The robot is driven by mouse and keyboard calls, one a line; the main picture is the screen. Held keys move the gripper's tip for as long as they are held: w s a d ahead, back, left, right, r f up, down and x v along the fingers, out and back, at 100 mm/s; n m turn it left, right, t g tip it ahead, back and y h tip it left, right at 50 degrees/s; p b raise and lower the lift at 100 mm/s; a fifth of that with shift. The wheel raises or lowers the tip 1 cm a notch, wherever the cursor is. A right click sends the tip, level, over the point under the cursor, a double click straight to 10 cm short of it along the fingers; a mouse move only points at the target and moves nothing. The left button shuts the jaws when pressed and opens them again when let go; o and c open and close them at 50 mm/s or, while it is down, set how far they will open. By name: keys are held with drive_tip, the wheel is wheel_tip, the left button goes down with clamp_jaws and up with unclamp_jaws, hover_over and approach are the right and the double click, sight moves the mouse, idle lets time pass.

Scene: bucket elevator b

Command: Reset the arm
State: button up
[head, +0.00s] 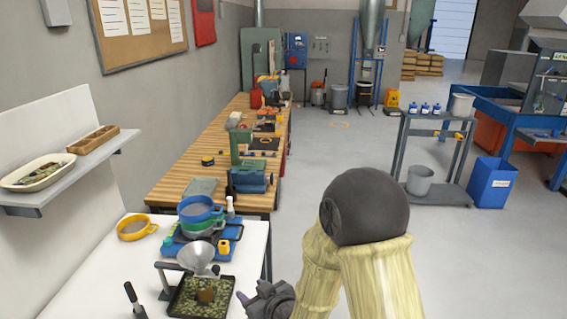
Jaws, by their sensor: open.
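My gripper (252,297) is dark grey and shows at the bottom centre. It is open, points left and holds nothing that I can see. It is at the right edge of the white table, just right of a black tray (172,312) of greenish material. I cannot tell its height above the table. My arm (365,265), with pale yellow sleeves and a dark round joint, is bent in front of the camera. It hides the floor behind it.
A funnel (197,258) on a stand, blue and green sieves (200,208) and a yellow ring-shaped sieve (137,228) crowd the white table. A wooden bench (175,187) with tools lies beyond. A grey cart (437,195) and blue bin (491,183) stand right. The middle floor is clear.

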drive_tip(key=s+d+r+m+g+h, duration=0.1)
drive_tip(key=s+d+m+g+h, duration=0.15)
drive_tip(key=d, duration=0.55)
drive_tip(key=s+d+m+g+h, duration=0.15)
drive_tip(key=d+h, duration=0.25)
drive_tip(key=d, duration=0.4)
drive_tip(key=s+d+r+m+g+h, duration=0.2)
drive_tip(key=s+d+m+g, duration=0.1)
drive_tip(key=s+d, duration=0.5)
drive_tip(key=shift+s+d+r+m, duration=0.2)
drive_tip(key=shift+s+r+m, duration=0.05)
drive_tip(key=shift+s+m, duration=0.25)
drive_tip(key=shift+c, duration=0.9)
drive_tip(key=shift+w, duration=0.15)
